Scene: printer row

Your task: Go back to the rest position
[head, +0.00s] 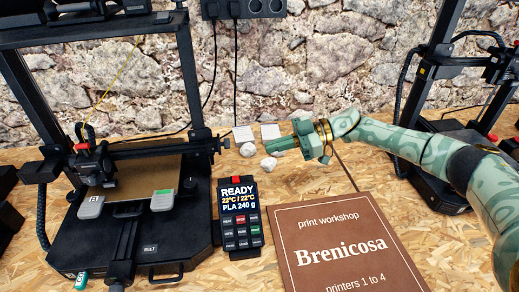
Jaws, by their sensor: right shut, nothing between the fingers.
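My right gripper (270,147) is at the end of my green patterned right arm, which comes in from the right. It is shut and empty, pointing left above the table between the left printer and the brown sign. Small whitish lumps and pale square pieces (243,134) lie close by or behind it; I cannot tell whether it touches any. My left gripper is not in the head view.
A black printer (122,225) stands at the left, with a control pad (240,222) reading READY beside it. A brown Brenicosa sign (342,245) lies in front. Another printer (432,160) stands at the right. A stone wall (300,60) with sockets closes the back.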

